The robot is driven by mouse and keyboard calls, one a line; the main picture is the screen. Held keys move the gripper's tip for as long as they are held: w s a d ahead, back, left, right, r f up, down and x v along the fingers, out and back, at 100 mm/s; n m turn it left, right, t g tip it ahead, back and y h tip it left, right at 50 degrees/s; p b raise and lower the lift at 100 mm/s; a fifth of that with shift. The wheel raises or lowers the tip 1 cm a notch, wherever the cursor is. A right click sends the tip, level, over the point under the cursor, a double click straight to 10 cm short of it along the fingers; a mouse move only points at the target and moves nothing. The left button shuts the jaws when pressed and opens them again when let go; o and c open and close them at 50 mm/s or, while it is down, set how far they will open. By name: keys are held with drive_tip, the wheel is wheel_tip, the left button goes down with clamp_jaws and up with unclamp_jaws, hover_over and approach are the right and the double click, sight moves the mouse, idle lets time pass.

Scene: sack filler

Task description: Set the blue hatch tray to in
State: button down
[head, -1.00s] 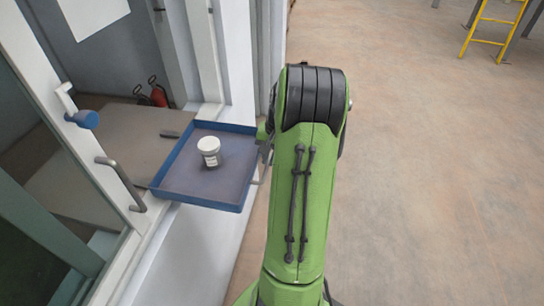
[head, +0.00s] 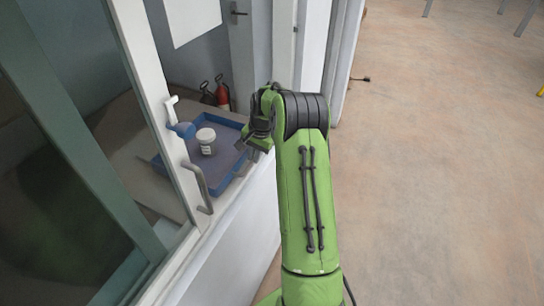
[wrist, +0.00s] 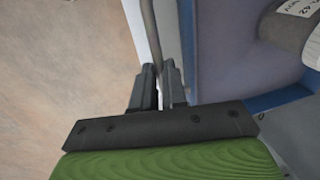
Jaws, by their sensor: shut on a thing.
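The blue hatch tray (head: 228,160) lies within the hatch opening, over the inner counter, in the head view. My gripper (head: 256,142) is at the tray's near right edge. In the wrist view, my gripper (wrist: 160,88) is shut on a thin grey bar beside the tray wall, which looks like the tray's handle. The window frame hides part of the tray's left side.
Red extinguisher-like objects (head: 222,94) stand behind. The floor (head: 440,170) to the right is clear.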

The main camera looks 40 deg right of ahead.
drive_tip(key=p, duration=0.3)
hover_over(229, 155)
drive_tip(key=s, duration=0.1)
drive_tip(key=shift+s+d+r, duration=0.1)
drive_tip(key=shift+d, duration=0.15)
drive_tip(key=c, duration=1.2)
unclamp_jaws()
drive_tip(key=shift+a, duration=0.1)
drive_tip(key=shift+o, duration=0.2)
wheel_tip(229, 155, up, 15)
drive_tip(key=s+d, duration=0.1)
drive_tip(key=s, duration=0.1)
drive_tip(key=shift+s+d+r, duration=0.2)
drive_tip(key=shift+s, duration=0.15)
drive_tip(key=shift+f, duration=0.1)
